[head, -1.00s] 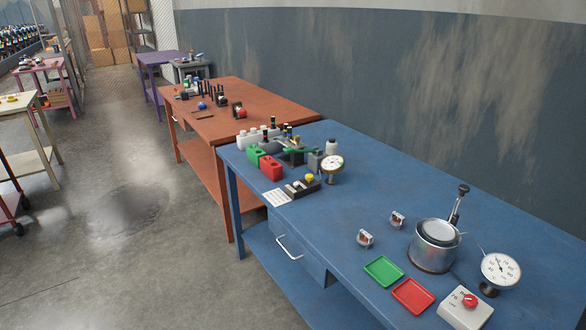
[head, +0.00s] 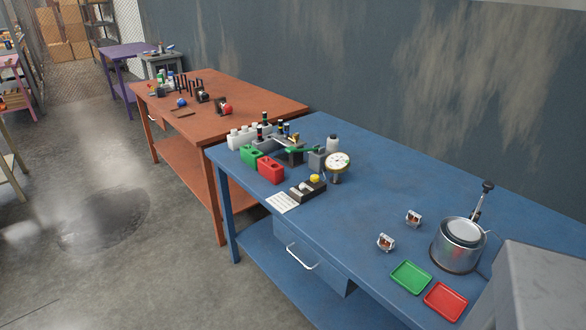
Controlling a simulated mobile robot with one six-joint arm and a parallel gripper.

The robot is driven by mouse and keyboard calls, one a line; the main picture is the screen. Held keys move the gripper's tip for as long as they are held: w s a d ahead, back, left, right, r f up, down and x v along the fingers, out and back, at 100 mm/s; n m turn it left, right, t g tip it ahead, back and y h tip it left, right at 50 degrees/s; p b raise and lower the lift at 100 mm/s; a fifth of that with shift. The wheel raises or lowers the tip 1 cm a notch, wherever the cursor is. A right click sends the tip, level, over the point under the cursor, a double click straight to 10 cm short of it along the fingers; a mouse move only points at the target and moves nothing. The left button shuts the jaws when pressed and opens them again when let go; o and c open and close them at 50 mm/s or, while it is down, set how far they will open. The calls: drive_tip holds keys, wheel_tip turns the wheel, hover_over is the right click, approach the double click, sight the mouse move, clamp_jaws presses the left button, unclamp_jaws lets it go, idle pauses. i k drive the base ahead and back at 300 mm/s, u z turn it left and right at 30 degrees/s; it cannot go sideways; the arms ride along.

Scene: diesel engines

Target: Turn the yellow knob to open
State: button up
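A small yellow knob (head: 315,178) sits on top of a dark block with a pale part (head: 307,190) on the blue table (head: 370,215). It stands in front of a round dial gauge (head: 337,161) and right of a red canister (head: 271,170). The knob is small here, and its turn position cannot be made out. My gripper is not in view.
A green canister (head: 250,155), white bottles (head: 243,137) and a white sheet (head: 282,202) are near the knob. A metal pot (head: 457,247), green tray (head: 411,277) and red tray (head: 445,301) lie at right. A grey block fills the lower right corner. The floor at left is clear.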

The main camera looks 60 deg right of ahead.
sight(314, 178)
drive_tip(key=u, duration=0.05)
drive_tip(key=i, duration=1.65)
drive_tip(key=z, duration=1.05)
drive_tip(key=i, duration=0.8)
drive_tip(key=z, duration=0.6)
